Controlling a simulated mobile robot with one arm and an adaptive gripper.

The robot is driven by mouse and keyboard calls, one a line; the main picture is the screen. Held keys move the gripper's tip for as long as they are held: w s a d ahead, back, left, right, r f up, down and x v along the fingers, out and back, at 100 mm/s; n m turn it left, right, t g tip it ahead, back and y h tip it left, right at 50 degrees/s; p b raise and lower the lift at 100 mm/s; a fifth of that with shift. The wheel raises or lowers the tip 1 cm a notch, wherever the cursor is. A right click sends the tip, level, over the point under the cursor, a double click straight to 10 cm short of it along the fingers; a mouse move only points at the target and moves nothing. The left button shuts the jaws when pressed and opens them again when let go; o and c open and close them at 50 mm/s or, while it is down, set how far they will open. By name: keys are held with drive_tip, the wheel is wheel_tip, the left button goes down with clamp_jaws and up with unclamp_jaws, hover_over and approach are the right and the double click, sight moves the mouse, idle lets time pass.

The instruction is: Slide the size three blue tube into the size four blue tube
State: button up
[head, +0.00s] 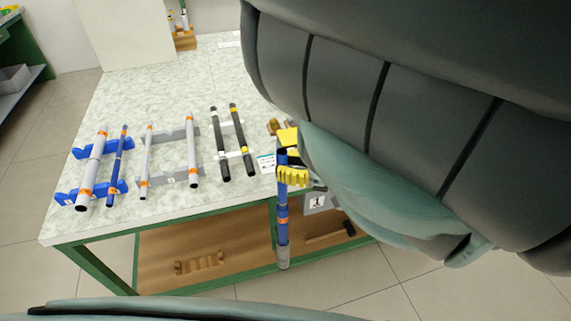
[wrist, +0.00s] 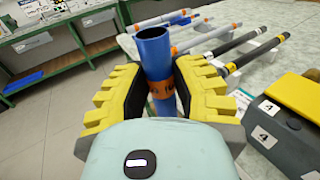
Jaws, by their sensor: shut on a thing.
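My gripper (head: 291,177) is shut on an upright blue tube (head: 282,232) at the table's front edge. Its lower part has an orange band and ends in a grey section; I cannot tell whether this is one piece or several. In the wrist view my gripper (wrist: 160,88) has its yellow fingers on both sides of the blue tube (wrist: 155,52). The tube's open top end faces up, and an orange band shows between the fingers. A thinner blue tube (head: 117,160) with orange bands lies on a blue rack (head: 72,196) at left. Size marks are not readable.
A thick grey tube (head: 93,165) shares the blue rack. Grey tubes (head: 192,155) and black rods (head: 241,140) lie on racks farther right. A yellow and dark grey block (wrist: 283,125) marked 4 stands near the gripper.

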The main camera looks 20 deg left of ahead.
drive_tip(key=shift+f+b, duration=1.1)
drive_tip(key=shift+f, duration=0.1)
drive_tip(key=o, duration=0.9)
drive_tip(key=shift+r, duration=0.1)
wheel_tip(320, 180, up, 10)
drive_tip(key=shift+f, duration=0.15)
idle(0.4)
idle(0.5)
drive_tip(key=shift+d, duration=0.1)
